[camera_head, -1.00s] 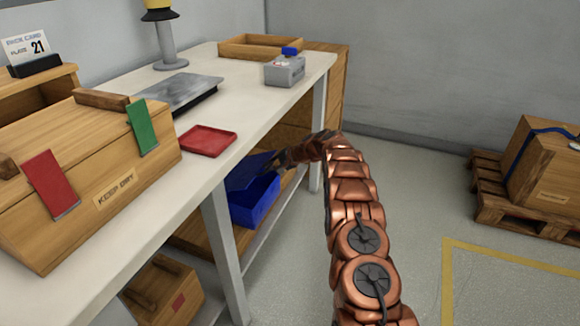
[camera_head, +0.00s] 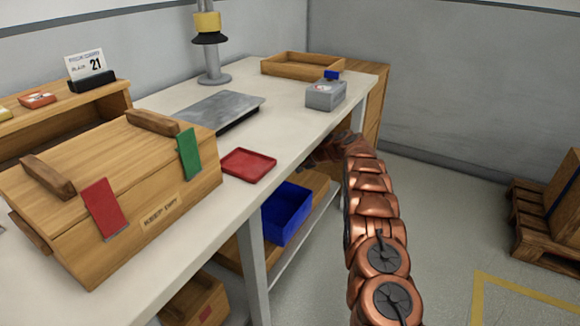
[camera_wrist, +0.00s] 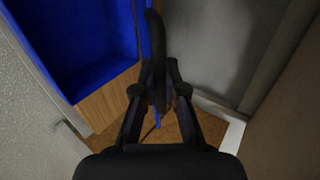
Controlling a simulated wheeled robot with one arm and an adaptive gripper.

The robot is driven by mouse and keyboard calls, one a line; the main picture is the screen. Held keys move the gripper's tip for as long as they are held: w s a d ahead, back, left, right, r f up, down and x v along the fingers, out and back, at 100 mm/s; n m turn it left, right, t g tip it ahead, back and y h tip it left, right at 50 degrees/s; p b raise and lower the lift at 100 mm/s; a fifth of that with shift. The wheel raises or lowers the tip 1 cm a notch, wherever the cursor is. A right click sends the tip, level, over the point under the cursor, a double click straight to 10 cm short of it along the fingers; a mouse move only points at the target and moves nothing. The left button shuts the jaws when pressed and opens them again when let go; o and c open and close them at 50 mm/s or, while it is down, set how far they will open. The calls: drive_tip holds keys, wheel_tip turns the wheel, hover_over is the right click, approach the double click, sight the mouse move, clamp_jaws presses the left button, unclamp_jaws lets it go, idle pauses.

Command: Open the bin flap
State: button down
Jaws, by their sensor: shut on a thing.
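The blue bin (camera_head: 286,213) sits on the wooden shelf under the workbench, its mouth uncovered in the head view. The bin also fills the upper left of the wrist view (camera_wrist: 75,45). My gripper (camera_wrist: 158,88) is beside the bin in the wrist view, its dark fingers close together and shut on a thin part. A small bit of blue (camera_wrist: 157,122) shows between the fingers, apparently the flap seen edge-on. Most of the flap is hidden by the fingers. In the head view, my gripper is hidden beyond my copper arm, near the bench's far end.
The workbench (camera_head: 300,128) overhangs the bin, with a leg (camera_head: 252,270) left of it. A red tray (camera_head: 248,164), wooden box (camera_head: 110,195) and grey box (camera_head: 325,96) stand on top. A pallet (camera_head: 540,225) is at right.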

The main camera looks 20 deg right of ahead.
drive_tip(key=shift+a, duration=0.15)
drive_tip(key=c, duration=1.2)
unclamp_jaws()
drive_tip(key=v, duration=1.2)
drive_tip(key=shift+s+f, duration=0.1)
